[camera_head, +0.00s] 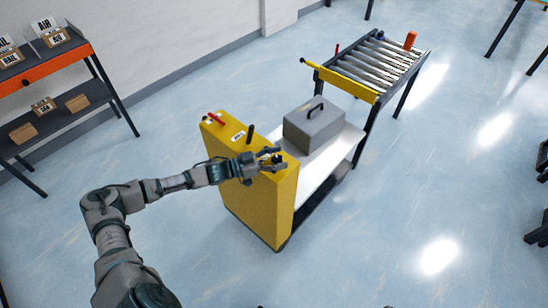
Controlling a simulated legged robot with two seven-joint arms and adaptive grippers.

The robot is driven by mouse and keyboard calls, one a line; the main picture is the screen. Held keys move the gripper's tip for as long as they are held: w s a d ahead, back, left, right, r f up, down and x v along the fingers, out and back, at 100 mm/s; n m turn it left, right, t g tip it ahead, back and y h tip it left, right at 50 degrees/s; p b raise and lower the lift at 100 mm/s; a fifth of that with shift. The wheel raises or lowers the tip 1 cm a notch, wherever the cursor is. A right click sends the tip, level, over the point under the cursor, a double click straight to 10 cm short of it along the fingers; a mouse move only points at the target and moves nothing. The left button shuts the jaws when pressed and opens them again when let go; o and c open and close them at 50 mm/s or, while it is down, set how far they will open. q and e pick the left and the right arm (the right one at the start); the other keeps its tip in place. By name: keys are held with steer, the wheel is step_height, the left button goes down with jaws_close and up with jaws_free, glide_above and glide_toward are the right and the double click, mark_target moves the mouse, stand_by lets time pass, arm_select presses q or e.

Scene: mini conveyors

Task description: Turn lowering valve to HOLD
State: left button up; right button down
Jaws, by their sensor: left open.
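A yellow lift unit (262,200) stands in the middle of the view, with controls on its sloping top. A red lever (215,118) is at the top's far left end, and a black upright handle (250,133) is near its middle. I cannot tell which control is the lowering valve, or read its setting. My left gripper (275,159) is open over the near right end of the top, close to the surface. It hides part of that end, and I cannot tell whether it touches anything there. My right gripper is not clearly seen.
A grey case (312,126) with a black handle sits on the unit's white platform (337,148). A roller conveyor (375,62) with a yellow end bar stands behind it. A shelf (62,61) with boxes is at the left. Dark parts show at the right edge. Floor elsewhere is clear.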

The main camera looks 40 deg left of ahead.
arm_select(q)
steer(key=shift+s+a+f, duration=0.1)
steer(key=shift+s+a, duration=0.2)
steer(key=shift+s, duration=0.2)
steer(key=v, duration=1.1)
steer(key=shift+w+a, duration=0.1)
steer(key=shift+w, duration=0.1)
